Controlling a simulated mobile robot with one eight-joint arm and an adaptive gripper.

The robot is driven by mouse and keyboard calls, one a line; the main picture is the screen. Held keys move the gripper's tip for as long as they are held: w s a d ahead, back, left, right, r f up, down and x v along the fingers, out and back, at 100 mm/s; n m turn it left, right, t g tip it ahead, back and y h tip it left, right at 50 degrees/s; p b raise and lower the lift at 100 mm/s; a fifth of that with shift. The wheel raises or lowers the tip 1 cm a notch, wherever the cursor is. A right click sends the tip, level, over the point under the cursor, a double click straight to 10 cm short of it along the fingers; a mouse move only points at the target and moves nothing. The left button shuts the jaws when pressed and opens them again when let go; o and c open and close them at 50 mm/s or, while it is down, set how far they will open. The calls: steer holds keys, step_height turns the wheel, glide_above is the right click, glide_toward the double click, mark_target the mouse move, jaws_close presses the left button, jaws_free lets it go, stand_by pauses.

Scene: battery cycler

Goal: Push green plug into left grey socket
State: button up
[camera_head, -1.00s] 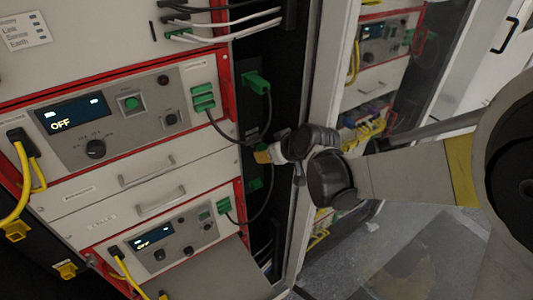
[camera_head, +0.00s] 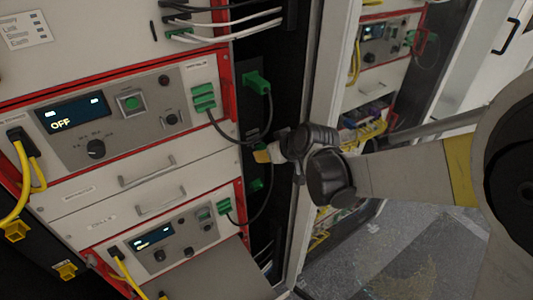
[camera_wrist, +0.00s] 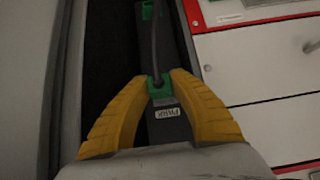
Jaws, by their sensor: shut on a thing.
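My gripper (camera_head: 262,156) is at the dark gap beside the instrument rack, and its yellow fingers (camera_wrist: 156,90) show in the wrist view. They are shut on a green plug (camera_wrist: 157,87) that has a dark cable. The plug sits against a dark grey strip with a small white label (camera_wrist: 167,113) just below it. The fingers hide part of the plug, so I cannot tell how deep it sits. In the head view my gripper hides this plug. No left grey socket can be made out clearly.
Another green plug (camera_head: 256,82) with a looping black cable is on the dark strip above my gripper. A green part (camera_head: 257,185) is below it. Green connectors (camera_head: 203,97) are on the red-framed unit to the left. A pale cabinet post (camera_head: 325,90) stands close on the right.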

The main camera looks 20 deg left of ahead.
steer(key=shift+w+a, duration=0.35)
steer(key=shift+a, duration=0.05)
stand_by(0.4)
steer(key=o, duration=0.9)
steer(key=shift+o, duration=0.2)
